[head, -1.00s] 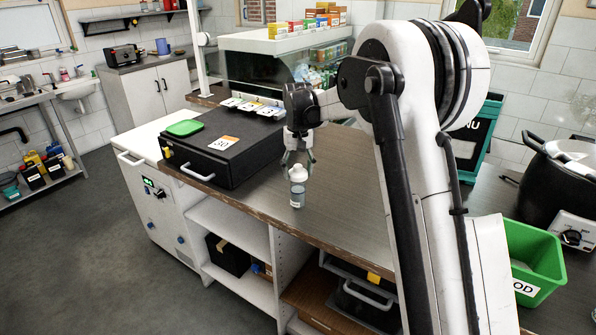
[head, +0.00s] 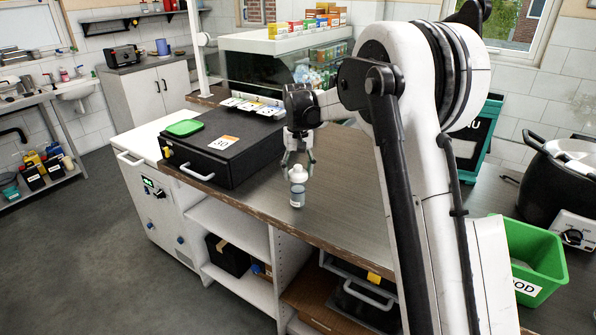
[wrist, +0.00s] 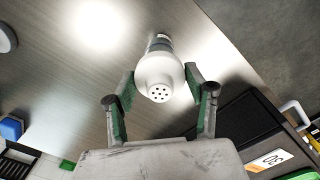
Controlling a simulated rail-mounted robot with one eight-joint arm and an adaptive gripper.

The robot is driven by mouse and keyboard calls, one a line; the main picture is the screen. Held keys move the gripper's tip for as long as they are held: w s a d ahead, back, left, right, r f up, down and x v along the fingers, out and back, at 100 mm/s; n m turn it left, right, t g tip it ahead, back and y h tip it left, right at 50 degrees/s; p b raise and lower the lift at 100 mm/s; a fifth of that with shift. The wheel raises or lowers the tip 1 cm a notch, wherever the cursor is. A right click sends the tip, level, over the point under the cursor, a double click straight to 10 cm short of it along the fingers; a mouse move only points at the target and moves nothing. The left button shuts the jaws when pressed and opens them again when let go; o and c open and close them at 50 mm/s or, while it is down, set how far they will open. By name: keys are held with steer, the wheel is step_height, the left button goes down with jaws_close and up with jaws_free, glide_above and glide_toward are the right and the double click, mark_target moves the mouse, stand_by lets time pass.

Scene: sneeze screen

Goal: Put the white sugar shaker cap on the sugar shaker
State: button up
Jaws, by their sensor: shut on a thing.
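The white sugar shaker cap (wrist: 158,78) has a domed top with several small dark holes. In the head view the cap (head: 298,172) sits at the top of the sugar shaker (head: 297,194), a small upright bottle with a greyish body on the counter. In the wrist view the shaker (wrist: 161,42) shows just beyond the cap, in line with it. Whether the cap is fully seated cannot be told. My gripper (head: 298,163) is above the shaker, shut on the cap, with one green-padded finger on each side of it in the wrist view (wrist: 159,76).
The shaker stands near the front edge of the brown counter (head: 345,205). A green bin (head: 530,255) and a dark pot (head: 560,175) are at the right. The counter around the shaker is clear.

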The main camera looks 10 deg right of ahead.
mark_target(298, 167)
steer(key=shift+f+b, duration=0.65)
steer(key=shift+f, duration=0.35)
steer(key=o, duration=0.9)
steer(key=shift+o, duration=0.2)
step_height(298, 167, up, 12)
